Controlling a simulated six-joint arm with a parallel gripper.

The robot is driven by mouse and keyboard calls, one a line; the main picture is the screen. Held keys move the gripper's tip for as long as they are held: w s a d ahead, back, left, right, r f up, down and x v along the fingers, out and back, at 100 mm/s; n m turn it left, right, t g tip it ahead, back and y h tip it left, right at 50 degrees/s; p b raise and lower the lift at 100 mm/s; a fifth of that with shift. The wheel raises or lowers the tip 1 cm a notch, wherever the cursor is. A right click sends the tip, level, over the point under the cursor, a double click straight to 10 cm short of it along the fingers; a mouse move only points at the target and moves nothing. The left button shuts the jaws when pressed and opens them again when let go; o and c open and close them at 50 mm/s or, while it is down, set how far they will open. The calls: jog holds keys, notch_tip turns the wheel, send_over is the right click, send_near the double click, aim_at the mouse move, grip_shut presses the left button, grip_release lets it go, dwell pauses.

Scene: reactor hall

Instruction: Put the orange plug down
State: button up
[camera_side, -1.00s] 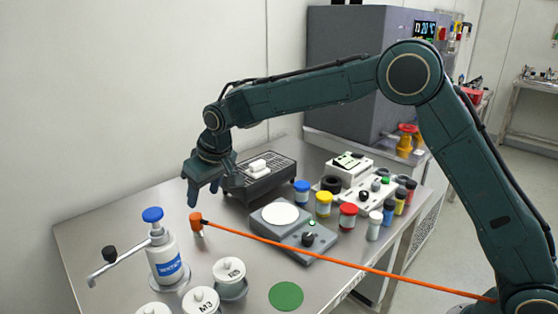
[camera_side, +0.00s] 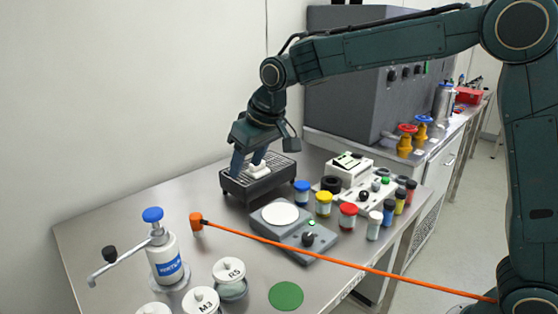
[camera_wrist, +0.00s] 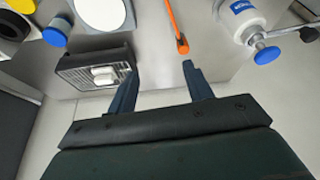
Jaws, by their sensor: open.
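The orange plug (camera_side: 196,221) stands on the steel table, left of the black rack, with its orange cable (camera_side: 330,261) running to the lower right. It also shows in the wrist view (camera_wrist: 183,46), beyond the fingertips. My gripper (camera_side: 248,172) is open and apart from the plug, to its upper right in the side view. It is over or beside the black rack (camera_side: 232,187), which holds a white block (camera_side: 259,170). In the wrist view the two fingers of my gripper (camera_wrist: 158,78) are spread with nothing between them.
A white bottle with a blue knob (camera_side: 166,262) stands left of the plug. Lidded pots (camera_side: 230,278) and a green disc (camera_side: 286,296) are at the front. A scale (camera_side: 290,222) and several coloured jars (camera_side: 323,203) are to the right. Bare table lies around the plug.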

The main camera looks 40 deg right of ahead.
jog(key=s+d, duration=0.3)
jog(key=s, duration=0.7)
jog(key=s+d+m, duration=0.1)
jog(key=s+d, duration=0.3)
jog(key=s, duration=0.7)
jog(key=s+d, duration=0.4)
jog(key=s, duration=0.7)
jog(key=shift+s+d+r+m+t+h, duration=0.15)
jog(key=shift+d+r+m+t+h, duration=0.15)
jog(key=shift+r+t+h, duration=0.15)
